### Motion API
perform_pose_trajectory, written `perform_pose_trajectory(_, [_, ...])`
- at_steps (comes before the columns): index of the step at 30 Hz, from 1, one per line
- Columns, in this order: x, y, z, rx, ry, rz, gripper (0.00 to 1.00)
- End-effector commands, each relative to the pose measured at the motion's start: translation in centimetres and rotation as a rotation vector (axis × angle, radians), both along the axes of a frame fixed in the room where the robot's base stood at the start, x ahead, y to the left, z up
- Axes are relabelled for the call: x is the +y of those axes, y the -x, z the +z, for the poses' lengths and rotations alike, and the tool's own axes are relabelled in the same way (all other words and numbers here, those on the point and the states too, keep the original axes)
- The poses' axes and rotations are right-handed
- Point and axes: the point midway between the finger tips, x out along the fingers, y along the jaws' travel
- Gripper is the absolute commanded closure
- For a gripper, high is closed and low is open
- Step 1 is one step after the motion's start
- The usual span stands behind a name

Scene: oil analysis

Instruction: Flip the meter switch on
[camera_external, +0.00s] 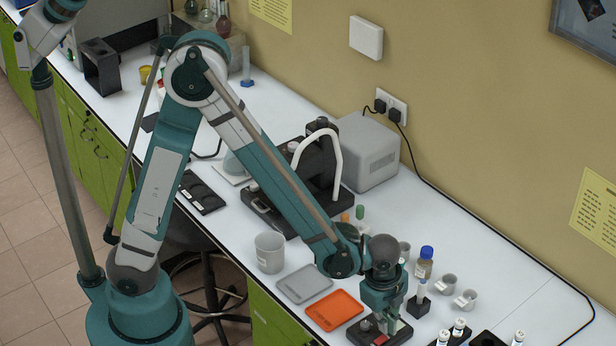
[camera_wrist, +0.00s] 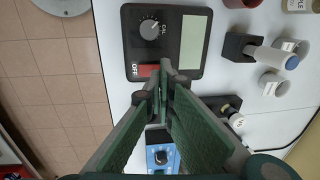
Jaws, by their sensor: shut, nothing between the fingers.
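The meter is a black box (camera_wrist: 137,42) in the wrist view, with a round CAL knob (camera_wrist: 150,29), a pale display (camera_wrist: 194,42) and a red switch (camera_wrist: 148,70) beside white lettering that appears to read OFF. It also shows in the external view as a dark box (camera_external: 402,336) at the front edge of the bench. My gripper (camera_wrist: 166,72) is shut and empty, its fingertips over the meter's lower edge next to the red switch. The external view shows my gripper (camera_external: 388,328) pointing down at the meter. I cannot tell whether the tips touch the switch.
A vial in a black holder (camera_external: 418,305), small cups (camera_external: 466,300) and a blue-capped bottle (camera_external: 425,263) stand beside the meter. An orange tray (camera_external: 334,310), grey tray (camera_external: 304,284) and grey beaker (camera_external: 269,252) lie to the left. A blue device (camera_wrist: 152,160) is partly hidden behind my fingers.

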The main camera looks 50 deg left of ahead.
Motion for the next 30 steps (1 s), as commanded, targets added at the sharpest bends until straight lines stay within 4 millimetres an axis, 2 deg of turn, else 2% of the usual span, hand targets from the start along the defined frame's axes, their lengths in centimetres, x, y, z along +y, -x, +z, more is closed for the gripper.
perform_pose_trajectory(9, [0.0,-0.3,-2.0,0.0,0.0,0.0,1.0])
perform_pose_trajectory(30, [0.0,-0.6,-2.8,0.031,-0.002,0.002,1.0])
